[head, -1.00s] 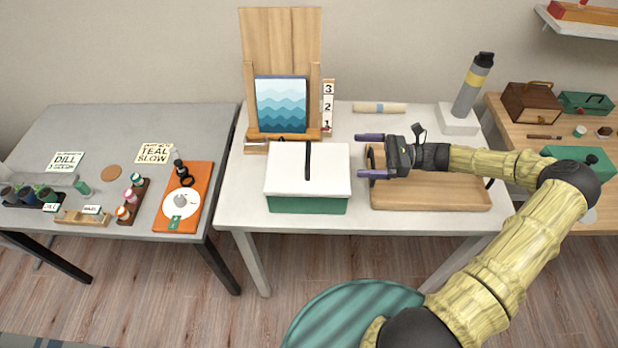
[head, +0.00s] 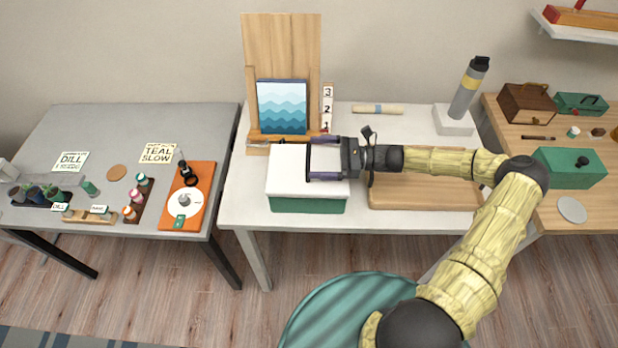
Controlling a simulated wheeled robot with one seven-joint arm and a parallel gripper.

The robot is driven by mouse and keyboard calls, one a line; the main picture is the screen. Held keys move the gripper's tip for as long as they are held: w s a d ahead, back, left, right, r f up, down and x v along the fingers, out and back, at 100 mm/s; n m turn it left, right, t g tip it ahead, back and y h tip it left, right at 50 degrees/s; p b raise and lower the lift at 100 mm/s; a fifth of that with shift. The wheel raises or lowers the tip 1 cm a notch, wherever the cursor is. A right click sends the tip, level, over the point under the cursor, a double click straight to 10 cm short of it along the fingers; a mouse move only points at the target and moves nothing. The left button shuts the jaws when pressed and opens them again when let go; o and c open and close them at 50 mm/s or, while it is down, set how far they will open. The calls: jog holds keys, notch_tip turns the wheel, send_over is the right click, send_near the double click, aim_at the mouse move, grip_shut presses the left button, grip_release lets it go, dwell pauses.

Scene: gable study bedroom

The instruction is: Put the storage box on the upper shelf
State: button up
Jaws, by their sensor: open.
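The storage box appears to be the green box with a white lid (head: 287,175), standing upright on the white table. A dark strip-like handle (head: 308,158) runs front to back across its lid. My gripper (head: 312,159) is open over the right half of the lid. Its two purple fingers reach to the handle's two ends, apart from each other. I cannot tell whether they touch the handle. A white wall shelf (head: 585,33) at the top right is partly cut off by the picture's edge. It carries a red and wooden item (head: 585,17).
A wooden tray (head: 425,196) lies right of the box, partly under my arm. A wooden easel with a wave picture (head: 282,106) stands behind the box. A grey bottle (head: 468,87) stands on a white block. The right desk holds several boxes, including a green one (head: 572,169).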

aim_at(309, 156)
jog(key=a+p, duration=0.3)
jog(key=a, duration=0.1)
jog(key=shift+a+r, duration=0.1)
jog(key=shift+a, duration=0.5)
jog(key=c, duration=1.7)
